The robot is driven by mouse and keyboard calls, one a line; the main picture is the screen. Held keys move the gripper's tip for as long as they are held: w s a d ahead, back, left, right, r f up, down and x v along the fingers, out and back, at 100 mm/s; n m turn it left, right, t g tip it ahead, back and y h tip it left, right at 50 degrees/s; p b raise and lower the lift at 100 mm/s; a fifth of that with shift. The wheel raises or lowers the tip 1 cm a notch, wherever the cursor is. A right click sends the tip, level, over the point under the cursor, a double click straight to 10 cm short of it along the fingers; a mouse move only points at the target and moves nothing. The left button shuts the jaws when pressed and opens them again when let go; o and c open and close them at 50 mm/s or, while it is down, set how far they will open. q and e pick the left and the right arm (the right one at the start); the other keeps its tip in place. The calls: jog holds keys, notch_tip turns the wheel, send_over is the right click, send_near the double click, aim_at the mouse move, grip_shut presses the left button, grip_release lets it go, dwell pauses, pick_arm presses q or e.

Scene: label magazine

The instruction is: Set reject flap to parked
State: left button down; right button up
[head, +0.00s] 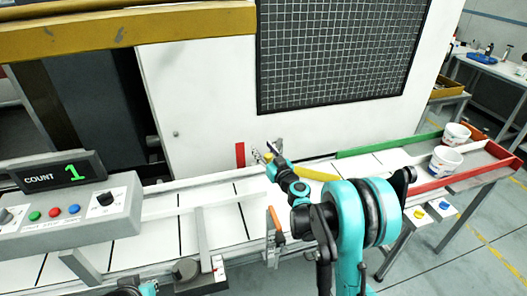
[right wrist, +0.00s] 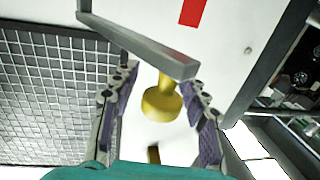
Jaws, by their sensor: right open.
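My right gripper (head: 264,152) is open beside the white machine front, above the conveyor. In the right wrist view a yellow knob (right wrist: 160,104) stands between its two spread fingers, with a gap on each side. A grey bar (right wrist: 140,45) crosses just in front of the knob's stem. I take the bar and knob to be the reject flap and its handle, but cannot be sure. In the head view my right gripper and arm hide most of this spot. A red mark (head: 240,155) is on the white panel to the left of the gripper; it also shows in the wrist view (right wrist: 191,10).
A control box (head: 70,215) with buttons and a display reading COUNT 1 (head: 55,172) stands at left. Two white tubs (head: 445,160) sit in the red-and-green-walled tray at right. A yellow curved piece (head: 318,172) lies behind my right arm. Conveyor rails flank the gripper.

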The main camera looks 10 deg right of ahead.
grip_shut()
dwell(0.3)
jog(key=s+d+n+g+y, duration=0.3)
jog(key=d+n+g+y, duration=0.2)
jog(key=y, duration=0.5)
jog(key=shift+s+d+n+g+b, duration=0.3)
jog(key=shift+s+d+n, duration=0.1)
jog(key=shift+d+n, duration=0.8)
grip_release()
